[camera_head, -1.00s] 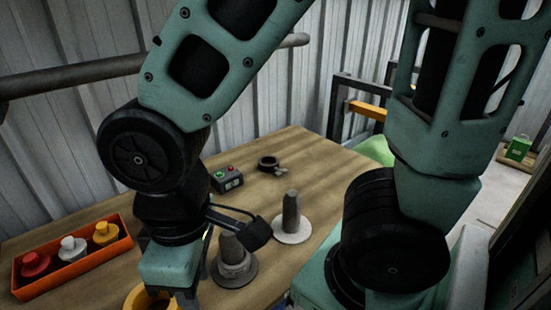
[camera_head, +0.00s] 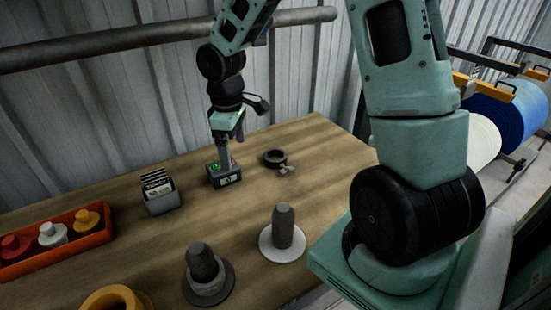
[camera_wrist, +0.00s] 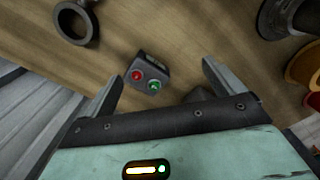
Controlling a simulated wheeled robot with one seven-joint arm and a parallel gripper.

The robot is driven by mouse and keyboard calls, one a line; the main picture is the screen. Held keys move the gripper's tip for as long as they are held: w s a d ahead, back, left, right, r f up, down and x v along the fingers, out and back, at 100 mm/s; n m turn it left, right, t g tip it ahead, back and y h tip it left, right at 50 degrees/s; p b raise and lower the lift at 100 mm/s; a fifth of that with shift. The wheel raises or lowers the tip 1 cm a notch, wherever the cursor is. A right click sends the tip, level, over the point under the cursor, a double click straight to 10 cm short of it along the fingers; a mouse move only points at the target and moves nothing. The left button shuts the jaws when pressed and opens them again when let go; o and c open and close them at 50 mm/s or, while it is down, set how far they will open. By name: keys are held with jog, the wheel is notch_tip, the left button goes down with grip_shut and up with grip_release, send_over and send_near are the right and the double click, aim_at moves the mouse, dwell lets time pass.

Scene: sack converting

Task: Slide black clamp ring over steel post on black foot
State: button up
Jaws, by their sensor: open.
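The black clamp ring (camera_head: 275,157) lies flat on the table near its back edge, its small clamp lug toward the front right. It also shows at the top left of the wrist view (camera_wrist: 72,22). One steel post (camera_head: 202,260) stands upright on a black foot (camera_head: 222,290) at the front, with a grey collar around its base. Another steel post (camera_head: 282,222) stands on a white foot (camera_head: 268,250). My gripper (camera_head: 224,158) is open, pointing down at the back of the table, left of the ring. In the wrist view nothing is held between its fingers (camera_wrist: 163,75).
A button box (camera_head: 223,177) with red and green buttons is below my gripper. A card holder (camera_head: 162,200) stands left of it. The corrugated wall is close behind.

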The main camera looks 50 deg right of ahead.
send_near(275, 151)
jog(key=s+a, duration=0.2)
jog(key=shift+m, duration=0.4)
jog(key=shift+s+f, duration=0.15)
jog(key=shift+f, duration=4.05)
jog(key=c, duration=1.4)
jog(key=shift+c, duration=0.2)
jog(key=shift+r, duration=0.2)
